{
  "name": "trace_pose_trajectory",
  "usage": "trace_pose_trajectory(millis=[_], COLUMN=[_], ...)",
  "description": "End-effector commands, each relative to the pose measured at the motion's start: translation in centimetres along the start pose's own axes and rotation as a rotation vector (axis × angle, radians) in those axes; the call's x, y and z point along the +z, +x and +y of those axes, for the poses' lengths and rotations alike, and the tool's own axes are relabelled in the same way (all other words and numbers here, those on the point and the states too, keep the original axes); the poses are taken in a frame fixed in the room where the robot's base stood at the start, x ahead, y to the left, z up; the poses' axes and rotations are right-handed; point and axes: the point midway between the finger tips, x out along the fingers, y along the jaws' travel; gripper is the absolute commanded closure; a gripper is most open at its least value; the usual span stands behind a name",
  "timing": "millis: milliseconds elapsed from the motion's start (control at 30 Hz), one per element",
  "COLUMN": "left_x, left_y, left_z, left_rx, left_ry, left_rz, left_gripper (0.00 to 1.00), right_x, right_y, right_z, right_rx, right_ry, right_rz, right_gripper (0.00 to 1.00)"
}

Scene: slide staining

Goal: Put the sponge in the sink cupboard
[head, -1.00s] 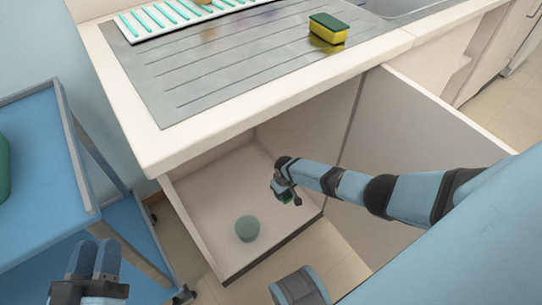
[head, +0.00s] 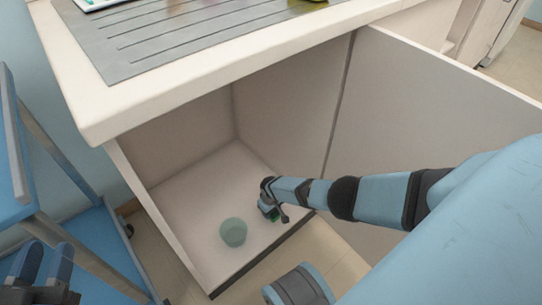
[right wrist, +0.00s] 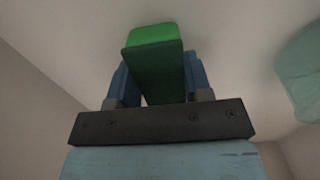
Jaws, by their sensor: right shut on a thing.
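The sink cupboard (head: 182,196) stands open under the worktop, and its pale floor shows in the head view. My right gripper (head: 270,213) is inside it, low over the floor, near the front right. It is shut on a green block (right wrist: 154,62), which points away from the wrist; I cannot tell whether the block touches the floor. A yellow sponge (head: 309,3) on the draining board is mostly cut off by the top edge. My left gripper (head: 43,270) is empty at the lower left; its opening is unclear.
A grey-green round pot (head: 233,232) stands on the cupboard floor left of my right gripper; it also shows in the right wrist view (right wrist: 303,75). The open door (head: 440,120) is on the right. A blue trolley (head: 85,240) stands at the left.

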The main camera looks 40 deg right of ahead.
Motion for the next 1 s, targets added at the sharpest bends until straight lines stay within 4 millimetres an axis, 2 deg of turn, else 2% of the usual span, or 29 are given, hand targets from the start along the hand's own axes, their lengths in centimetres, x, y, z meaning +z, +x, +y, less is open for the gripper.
trace_pose_trajectory(millis=[333,367,433,467,900,967,1000], left_x=[-0.1,-0.1,-0.1,-0.1,-0.1,-1.1,-0.9], left_y=[0.0,0.0,0.0,0.0,0.0,0.1,-0.1], left_z=[0.0,0.0,0.0,0.0,0.1,-0.1,0.3], left_rx=[0.0,0.0,0.0,0.001,0.001,0.003,0.002], left_ry=[-0.003,-0.003,-0.003,-0.003,-0.003,-0.019,-0.071], left_rz=[-0.001,-0.001,-0.001,-0.001,-0.002,-0.011,-0.041], left_gripper=[0.66,0.66,0.66,0.66,0.66,0.66,0.66], right_x=[-0.3,-0.3,-0.2,-0.2,0.0,0.0,0.0], right_y=[0.1,0.1,0.1,0.1,-0.1,-1.6,-2.5], right_z=[0.1,0.2,0.2,0.2,0.1,0.1,0.1], right_rx=[0.0,0.0,0.0,0.0,0.001,0.0,0.001], right_ry=[0.004,0.003,0.002,0.002,-0.002,-0.001,-0.001], right_rz=[0.003,0.003,0.003,0.003,0.0,0.001,0.001], right_gripper=[0.76,0.47,0.31,0.29,0.29,0.29,0.29])
